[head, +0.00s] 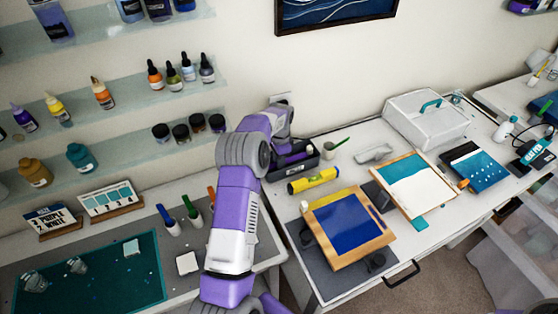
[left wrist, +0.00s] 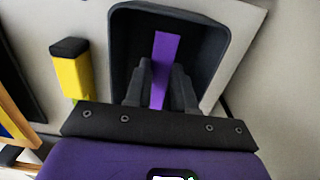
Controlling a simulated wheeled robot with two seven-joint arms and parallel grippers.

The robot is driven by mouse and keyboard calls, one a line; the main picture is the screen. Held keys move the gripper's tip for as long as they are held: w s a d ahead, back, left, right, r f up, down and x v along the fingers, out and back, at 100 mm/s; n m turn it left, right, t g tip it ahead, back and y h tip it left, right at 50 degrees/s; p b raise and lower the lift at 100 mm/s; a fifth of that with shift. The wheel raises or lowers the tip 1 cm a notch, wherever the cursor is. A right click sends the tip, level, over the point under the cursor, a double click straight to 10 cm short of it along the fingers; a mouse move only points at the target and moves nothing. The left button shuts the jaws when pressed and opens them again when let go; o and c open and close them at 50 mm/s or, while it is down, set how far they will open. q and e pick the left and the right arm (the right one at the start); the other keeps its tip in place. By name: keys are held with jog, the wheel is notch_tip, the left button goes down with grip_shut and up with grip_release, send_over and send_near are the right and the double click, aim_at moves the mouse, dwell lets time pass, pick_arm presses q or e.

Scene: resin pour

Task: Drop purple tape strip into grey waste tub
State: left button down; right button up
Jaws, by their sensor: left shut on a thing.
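The purple tape strip (left wrist: 164,58) is held upright between the fingertips of my left gripper (left wrist: 160,75) in the left wrist view. The gripper is shut on the strip. The strip and fingertips show against the dark inside of the grey waste tub (left wrist: 222,22); I cannot tell how far in they reach. In the head view the tub (head: 308,163) stands on the right-hand table near the wall, partly hidden by my left arm. The strip cannot be made out clearly there. My right gripper is not in view.
A yellow tool (head: 313,181) lies just in front of the tub. A wood-framed blue panel (head: 347,226) and a wood-framed white and teal panel (head: 417,185) are on the same table. Shelves with bottles (head: 182,75) are on the left wall.

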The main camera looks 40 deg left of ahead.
pick_arm(q)
jog(key=shift+f, duration=0.15)
jog(key=shift+f+b, duration=0.35)
jog(key=shift+f, duration=0.15)
jog(key=c, duration=1)
grip_release()
jog(key=shift+o, duration=0.2)
notch_tip(320, 180, up, 13)
jog(key=p, duration=0.1)
jog(key=shift+w+r+p, duration=0.15)
jog(key=shift+w+p, duration=0.1)
jog(key=shift+p, duration=0.15)
